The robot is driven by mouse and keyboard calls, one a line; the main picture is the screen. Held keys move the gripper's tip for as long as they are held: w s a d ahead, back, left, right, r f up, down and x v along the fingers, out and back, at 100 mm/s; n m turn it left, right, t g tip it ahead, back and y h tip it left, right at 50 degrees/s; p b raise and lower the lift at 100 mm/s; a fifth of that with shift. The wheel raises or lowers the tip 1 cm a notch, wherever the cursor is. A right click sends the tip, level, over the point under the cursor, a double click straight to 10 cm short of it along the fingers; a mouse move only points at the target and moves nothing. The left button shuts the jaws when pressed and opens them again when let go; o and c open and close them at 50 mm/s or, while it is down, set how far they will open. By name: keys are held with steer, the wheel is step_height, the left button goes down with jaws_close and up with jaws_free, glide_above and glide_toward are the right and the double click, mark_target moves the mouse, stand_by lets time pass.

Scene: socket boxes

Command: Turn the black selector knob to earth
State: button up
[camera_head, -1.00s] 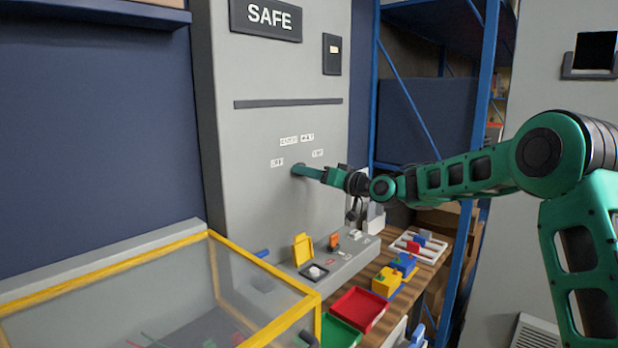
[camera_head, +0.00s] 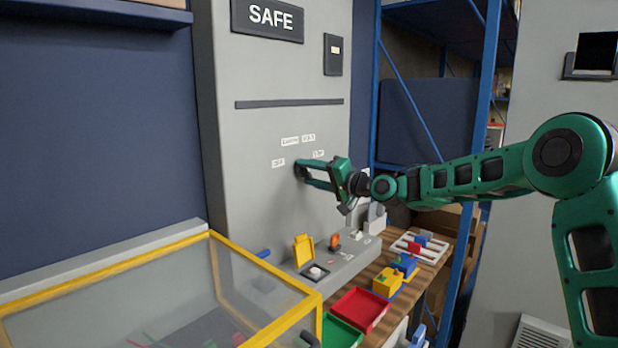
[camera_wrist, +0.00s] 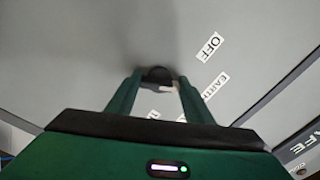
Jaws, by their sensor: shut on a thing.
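The black selector knob (camera_wrist: 157,75) is on the front of the grey cabinet (camera_head: 275,75), between my fingertips in the wrist view. In the head view my fingers hide most of it. My gripper (camera_head: 299,170) is shut on the knob, with its fingers reaching to the panel; it also shows in the wrist view (camera_wrist: 157,79). Small white labels surround the knob: OFF (camera_wrist: 208,46), EARTH (camera_wrist: 216,85) and two others, partly behind my finger in the wrist view. I cannot tell which label the knob points to.
A sign on the cabinet reads SAFE (camera_head: 275,17). Below the knob is a grey console (camera_head: 345,262) with a yellow flap (camera_head: 303,249) and an orange switch (camera_head: 335,242). A yellow-framed clear case (camera_head: 120,290) stands at front left. Red (camera_head: 360,309) and green trays lie on the bench.

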steer(key=shift+w+d+f+m, duration=0.25)
steer(key=shift+d+m, duration=0.15)
steer(key=shift+m, duration=0.1)
steer(key=o, duration=1.1)
steer(key=shift+c, duration=0.2)
steer(key=shift+s+a+r, duration=0.1)
steer(key=shift+a, duration=0.05)
steer(key=v, duration=1)
steer(key=shift+s+d, duration=0.25)
steer(key=shift+d, duration=0.05)
